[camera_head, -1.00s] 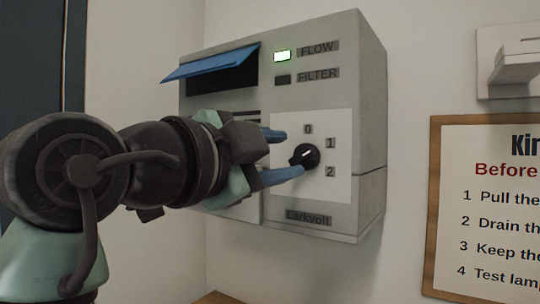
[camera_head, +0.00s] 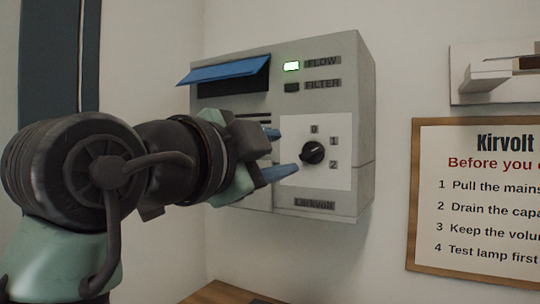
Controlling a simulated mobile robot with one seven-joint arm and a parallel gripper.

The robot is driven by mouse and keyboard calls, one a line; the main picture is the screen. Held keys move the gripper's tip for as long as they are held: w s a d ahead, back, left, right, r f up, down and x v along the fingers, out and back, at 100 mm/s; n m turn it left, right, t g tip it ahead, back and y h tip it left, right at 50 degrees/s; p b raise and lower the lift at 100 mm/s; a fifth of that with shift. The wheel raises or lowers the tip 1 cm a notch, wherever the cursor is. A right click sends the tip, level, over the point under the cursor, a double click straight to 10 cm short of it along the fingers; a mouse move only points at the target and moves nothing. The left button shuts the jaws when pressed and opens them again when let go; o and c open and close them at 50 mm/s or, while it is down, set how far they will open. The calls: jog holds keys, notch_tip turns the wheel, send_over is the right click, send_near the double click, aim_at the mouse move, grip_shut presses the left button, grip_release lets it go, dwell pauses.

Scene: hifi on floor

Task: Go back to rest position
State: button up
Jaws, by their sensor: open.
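My gripper (camera_head: 283,153) is open, its two blue fingers pointing at the front panel of the grey wall box (camera_head: 330,90). The fingertips are just left of the black knob (camera_head: 312,153) and look apart from it. The knob's white mark points to the upper right, roughly toward the 1 on the white dial plate. My arm hides the lower left part of the box.
A blue flap (camera_head: 230,71) stands out at the box's upper left above a dark slot. A framed notice (camera_head: 480,200) and a grey wall fixture (camera_head: 505,75) are to the right. A wooden surface (camera_head: 220,293) shows at the bottom. Open space lies below the box.

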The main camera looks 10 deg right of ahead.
jog(key=s+a+n+t+y, duration=0.2)
jog(key=s+n+t+y, duration=0.3)
jog(key=n, duration=0.4)
jog(key=s+a+r+n+t+y, duration=0.1)
jog(key=s+a+n+t+y, duration=0.2)
jog(key=s+n+t+y, duration=0.2)
jog(key=s+n+t, duration=0.2)
jog(key=s+n, duration=0.2)
jog(key=n, duration=0.1)
jog(key=shift+s+a+r+t+y, duration=0.15)
jog(key=shift+s+a+t+y, duration=0.15)
